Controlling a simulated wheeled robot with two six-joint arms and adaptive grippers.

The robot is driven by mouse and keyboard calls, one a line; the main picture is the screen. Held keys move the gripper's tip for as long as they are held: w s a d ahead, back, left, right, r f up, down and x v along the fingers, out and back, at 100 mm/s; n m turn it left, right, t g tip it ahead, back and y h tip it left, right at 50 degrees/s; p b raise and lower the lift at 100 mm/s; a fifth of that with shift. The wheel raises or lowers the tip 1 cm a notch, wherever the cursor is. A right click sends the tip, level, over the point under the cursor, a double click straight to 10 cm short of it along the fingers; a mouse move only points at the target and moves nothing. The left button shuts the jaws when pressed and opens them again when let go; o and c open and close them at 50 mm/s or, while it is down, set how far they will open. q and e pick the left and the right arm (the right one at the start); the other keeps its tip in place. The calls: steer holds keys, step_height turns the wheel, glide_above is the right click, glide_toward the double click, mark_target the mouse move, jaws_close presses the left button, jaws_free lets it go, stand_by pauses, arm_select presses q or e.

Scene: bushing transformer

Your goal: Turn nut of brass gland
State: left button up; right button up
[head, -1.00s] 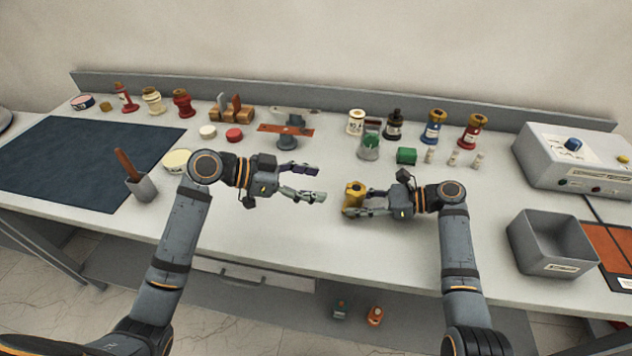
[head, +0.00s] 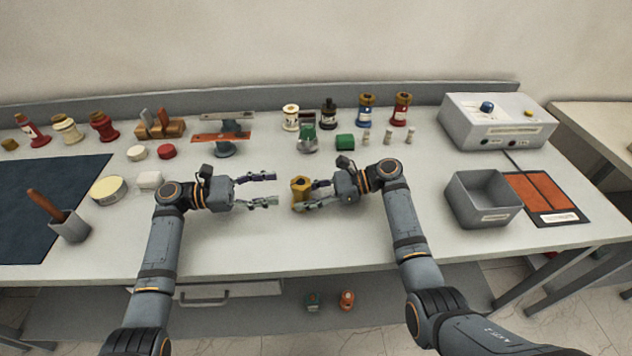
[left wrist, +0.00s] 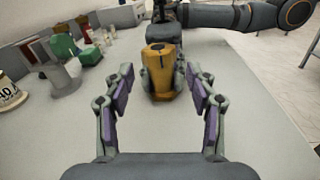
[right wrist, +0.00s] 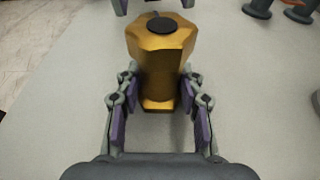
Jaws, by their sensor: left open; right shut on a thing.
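The brass gland (head: 301,191) is a gold-coloured body with a wider lobed nut at one end and a dark disc on its top face. My right gripper (head: 309,194) is shut on its body from the right. In the right wrist view the gland (right wrist: 160,75) sits between the fingers, with the nut end beyond them. My left gripper (head: 276,189) is open and empty, to the left of the gland and apart from it. In the left wrist view the gland (left wrist: 160,75) stands ahead, centred between the open fingers (left wrist: 161,88).
A grey open bin (head: 463,207) and a control box (head: 497,125) stand at the right. A green block (head: 345,142) and several bottles stand behind the grippers. A tool cup (head: 72,228) and a tin (head: 109,189) are at the left. The front of the table is clear.

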mark_target(301, 185)
arm_select(q)
steer(key=shift+d+n, duration=0.15)
steer(key=shift+n, duration=0.45)
steer(key=d, duration=0.8)
steer(key=w+d, duration=0.1)
steer(key=d, duration=0.2)
steer(key=shift+d, duration=0.4)
steer(key=shift+f, duration=0.1)
steer(key=c, duration=1.1)
steer(key=shift+c, duration=0.4)
